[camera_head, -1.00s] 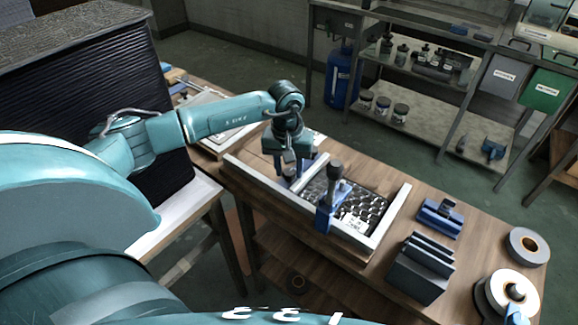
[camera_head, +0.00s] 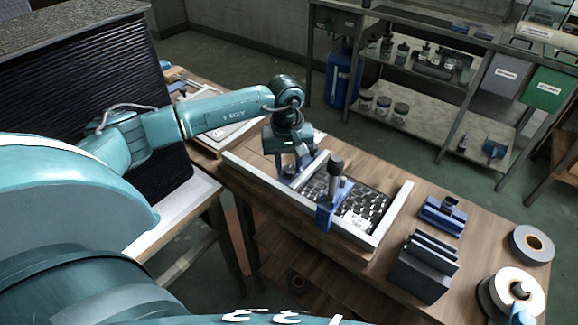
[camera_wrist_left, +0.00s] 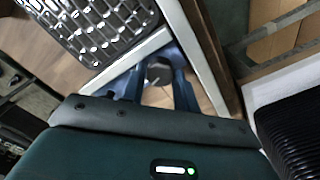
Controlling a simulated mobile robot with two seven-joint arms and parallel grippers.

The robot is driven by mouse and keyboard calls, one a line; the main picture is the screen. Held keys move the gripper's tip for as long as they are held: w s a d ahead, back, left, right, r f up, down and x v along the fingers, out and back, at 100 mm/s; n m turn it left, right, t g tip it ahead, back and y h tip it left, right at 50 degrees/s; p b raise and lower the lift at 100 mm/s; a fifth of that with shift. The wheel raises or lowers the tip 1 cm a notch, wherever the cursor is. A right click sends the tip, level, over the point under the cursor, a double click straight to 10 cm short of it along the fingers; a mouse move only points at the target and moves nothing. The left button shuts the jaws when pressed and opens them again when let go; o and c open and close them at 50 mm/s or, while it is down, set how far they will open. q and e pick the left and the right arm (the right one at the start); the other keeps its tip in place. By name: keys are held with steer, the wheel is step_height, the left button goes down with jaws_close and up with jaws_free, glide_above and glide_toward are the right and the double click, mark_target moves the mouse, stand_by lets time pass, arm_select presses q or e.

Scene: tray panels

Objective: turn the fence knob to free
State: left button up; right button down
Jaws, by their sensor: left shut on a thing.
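My left gripper (camera_head: 289,176) points down at the left end of a pale tray frame (camera_head: 232,160) on the wooden bench. In the left wrist view its two blue fingers (camera_wrist_left: 157,88) are closed around a dark grey knob (camera_wrist_left: 158,73), which sits between them. In the head view the gripper mostly hides this knob. A pale fence bar (camera_head: 314,166) crosses the frame just right of the gripper. To its right lies a dark, shiny panel of small cells (camera_wrist_left: 105,25). My right gripper is not in view.
A blue clamp (camera_head: 326,215) with an upright black handle (camera_head: 336,165) stands at the frame's near side, close right of the gripper. A blue block (camera_head: 442,215), a dark slotted holder (camera_head: 420,272) and tape rolls (camera_head: 531,245) are farther right on the bench.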

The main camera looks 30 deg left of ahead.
mark_target(288, 170)
arm_select(q)
steer(key=shift+n+b, duration=0.35)
steer(key=shift+n, duration=0.55)
steer(key=n+b, duration=0.1)
steer(key=n, duration=0.1)
steer(key=shift+n, duration=0.4)
steer(key=n, duration=0.2)
steer(key=shift+n+b, duration=0.3)
steer(key=shift+n, duration=0.1)
steer(key=n, duration=0.4)
steer(key=shift+b, duration=0.35)
steer(key=shift+n+y, duration=0.3)
steer(key=shift+n, duration=1.3)
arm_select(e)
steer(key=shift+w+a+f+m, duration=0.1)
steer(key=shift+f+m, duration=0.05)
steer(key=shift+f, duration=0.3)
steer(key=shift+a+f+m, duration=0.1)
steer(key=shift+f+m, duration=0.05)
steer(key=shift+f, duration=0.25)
arm_select(q)
steer(key=o, duration=1)
steer(key=shift+s, duration=0.1)
steer(key=shift+c, duration=0.2)
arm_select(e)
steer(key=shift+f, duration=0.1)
